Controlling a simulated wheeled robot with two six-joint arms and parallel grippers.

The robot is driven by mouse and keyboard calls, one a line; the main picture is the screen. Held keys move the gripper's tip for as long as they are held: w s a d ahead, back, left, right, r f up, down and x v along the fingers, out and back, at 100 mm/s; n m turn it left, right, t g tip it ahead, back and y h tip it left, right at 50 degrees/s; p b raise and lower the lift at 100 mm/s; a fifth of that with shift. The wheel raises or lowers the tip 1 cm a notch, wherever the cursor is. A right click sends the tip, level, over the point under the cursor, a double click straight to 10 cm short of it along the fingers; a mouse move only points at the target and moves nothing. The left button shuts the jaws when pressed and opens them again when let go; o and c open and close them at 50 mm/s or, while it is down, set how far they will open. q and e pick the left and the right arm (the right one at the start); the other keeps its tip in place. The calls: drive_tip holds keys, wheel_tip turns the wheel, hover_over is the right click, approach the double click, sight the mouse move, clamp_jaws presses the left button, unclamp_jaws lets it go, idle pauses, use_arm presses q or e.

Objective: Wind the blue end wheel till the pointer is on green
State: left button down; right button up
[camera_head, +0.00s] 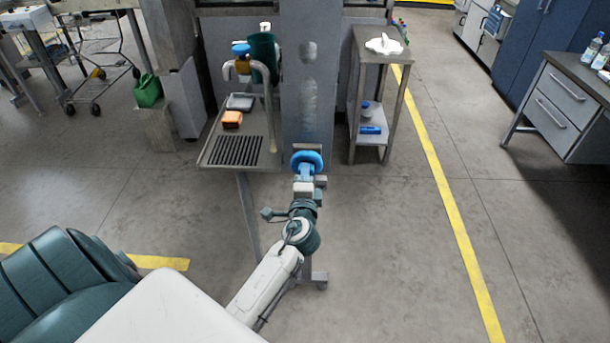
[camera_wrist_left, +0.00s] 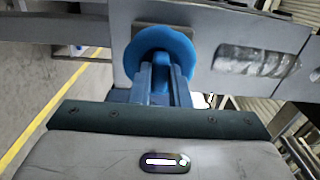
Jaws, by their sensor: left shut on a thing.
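The blue end wheel (camera_head: 307,160) is on the near end of the grey machine in the head view. It also shows in the left wrist view (camera_wrist_left: 160,45), right in front of my gripper. My left gripper (camera_head: 304,180) reaches up to the wheel from below, and its fingers (camera_wrist_left: 162,82) are shut on the wheel's near part. The fingers hide part of the wheel. I cannot make out the pointer or a green mark in either view. My right gripper is in neither view.
A slotted tray (camera_head: 210,160) with an orange block (camera_head: 232,119) stands left of the wheel. A small metal stand (camera_head: 370,138) with blue items is to the right. Open floor with a yellow line (camera_head: 445,200) lies further right.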

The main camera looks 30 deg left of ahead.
use_arm(q)
drive_tip(key=shift+f, duration=0.1)
drive_tip(key=c, duration=1.4)
unclamp_jaws()
drive_tip(key=shift+o, duration=0.2)
drive_tip(key=b+v, duration=0.3)
drive_tip(key=v, duration=0.7)
drive_tip(key=shift+s+d+b, duration=0.2)
drive_tip(key=shift+s+b, duration=0.15)
drive_tip(key=shift+b, duration=0.05)
